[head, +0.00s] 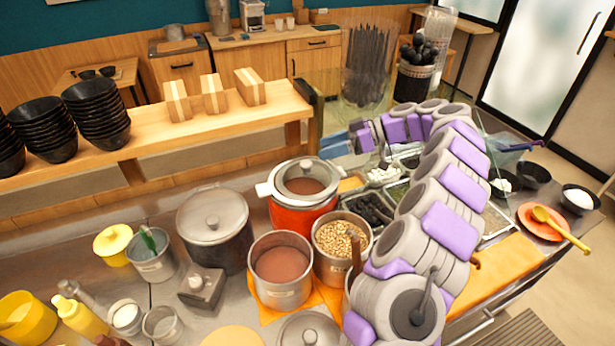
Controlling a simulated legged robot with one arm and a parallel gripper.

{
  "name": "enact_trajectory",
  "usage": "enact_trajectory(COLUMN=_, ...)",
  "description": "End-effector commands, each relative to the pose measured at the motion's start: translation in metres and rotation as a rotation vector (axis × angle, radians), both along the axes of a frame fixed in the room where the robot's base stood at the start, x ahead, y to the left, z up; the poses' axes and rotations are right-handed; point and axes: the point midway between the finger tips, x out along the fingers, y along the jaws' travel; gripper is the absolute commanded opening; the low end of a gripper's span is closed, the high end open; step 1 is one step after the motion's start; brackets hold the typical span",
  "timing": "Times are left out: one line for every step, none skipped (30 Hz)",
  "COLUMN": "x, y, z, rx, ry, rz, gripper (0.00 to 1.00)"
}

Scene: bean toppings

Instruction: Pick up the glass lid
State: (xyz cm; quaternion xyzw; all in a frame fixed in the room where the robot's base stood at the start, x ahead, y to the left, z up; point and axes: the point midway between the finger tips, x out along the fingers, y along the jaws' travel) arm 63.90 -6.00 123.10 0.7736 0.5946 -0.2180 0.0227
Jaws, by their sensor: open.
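The glass lid (306,177) lies on the red pot (300,216) in the middle of the head view. It is round and clear with a grey rim and a knob on top, and brown contents show through it. My purple and grey arm rises from the bottom right and bends left at the back. My gripper (358,136) is at its far end, small in view, behind and to the right of the lid. It is open and apart from the lid.
A dark pot with a grey lid (212,215) stands left of the red pot. A pot of brown paste (282,270) and a pot of beans (341,240) stand in front. Another lid (308,330) lies at the bottom edge. Topping trays sit behind my arm.

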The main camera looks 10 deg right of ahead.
Motion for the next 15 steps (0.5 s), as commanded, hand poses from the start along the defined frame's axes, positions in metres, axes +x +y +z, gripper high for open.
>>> enact_trajectory(x=0.007, y=-0.016, z=-0.012, rx=-0.008, ry=-0.037, rz=-0.014, gripper=0.69)
enact_trajectory(x=0.010, y=-0.026, z=-0.017, rx=-0.016, ry=-0.063, rz=-0.021, gripper=0.69)
enact_trajectory(x=0.013, y=-0.037, z=-0.023, rx=-0.025, ry=-0.097, rz=-0.030, gripper=0.69)
enact_trajectory(x=0.015, y=-0.045, z=-0.027, rx=-0.033, ry=-0.120, rz=-0.034, gripper=0.69)
enact_trajectory(x=0.016, y=-0.052, z=-0.032, rx=-0.042, ry=-0.140, rz=-0.038, gripper=0.69)
enact_trajectory(x=0.018, y=-0.061, z=-0.037, rx=-0.054, ry=-0.166, rz=-0.044, gripper=0.69)
enact_trajectory(x=0.019, y=-0.067, z=-0.040, rx=-0.062, ry=-0.185, rz=-0.047, gripper=0.69)
enact_trajectory(x=0.019, y=-0.071, z=-0.042, rx=-0.069, ry=-0.200, rz=-0.048, gripper=0.69)
enact_trajectory(x=0.019, y=-0.077, z=-0.045, rx=-0.077, ry=-0.215, rz=-0.049, gripper=0.69)
enact_trajectory(x=0.020, y=-0.080, z=-0.047, rx=-0.083, ry=-0.226, rz=-0.050, gripper=0.69)
enact_trajectory(x=0.020, y=-0.082, z=-0.049, rx=-0.089, ry=-0.234, rz=-0.049, gripper=0.69)
enact_trajectory(x=0.020, y=-0.084, z=-0.050, rx=-0.093, ry=-0.244, rz=-0.049, gripper=0.69)
enact_trajectory(x=0.020, y=-0.085, z=-0.051, rx=-0.095, ry=-0.248, rz=-0.049, gripper=0.69)
enact_trajectory(x=0.021, y=-0.084, z=-0.052, rx=-0.097, ry=-0.251, rz=-0.049, gripper=0.69)
enact_trajectory(x=0.022, y=-0.082, z=-0.053, rx=-0.097, ry=-0.254, rz=-0.049, gripper=0.69)
